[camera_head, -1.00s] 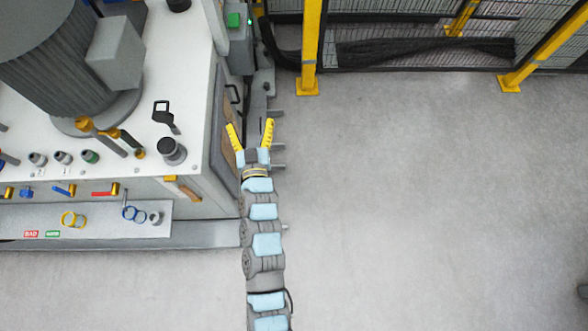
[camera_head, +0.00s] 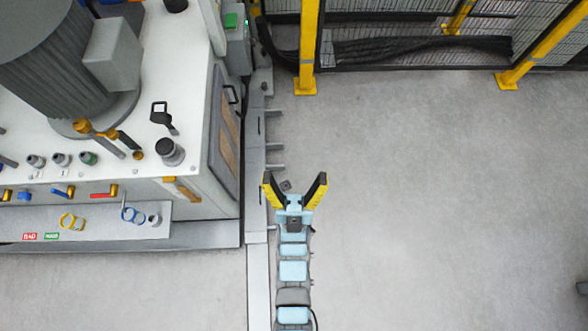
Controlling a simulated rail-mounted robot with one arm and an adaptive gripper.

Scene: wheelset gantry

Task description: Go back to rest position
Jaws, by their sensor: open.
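My gripper (camera_head: 295,187) is open, with two yellow-and-black fingers spread apart and nothing between them. It is over the grey floor beside the rail, to the right of the white machine cabinet and clear of it. My arm stretches up from the bottom edge of the picture, with light blue pads along its links.
The white machine cabinet (camera_head: 185,95), with a grey motor and coloured valves, stands at the left. A grey rail (camera_head: 257,200) runs along its right side. A yellow-post fence (camera_head: 307,45) closes the back.

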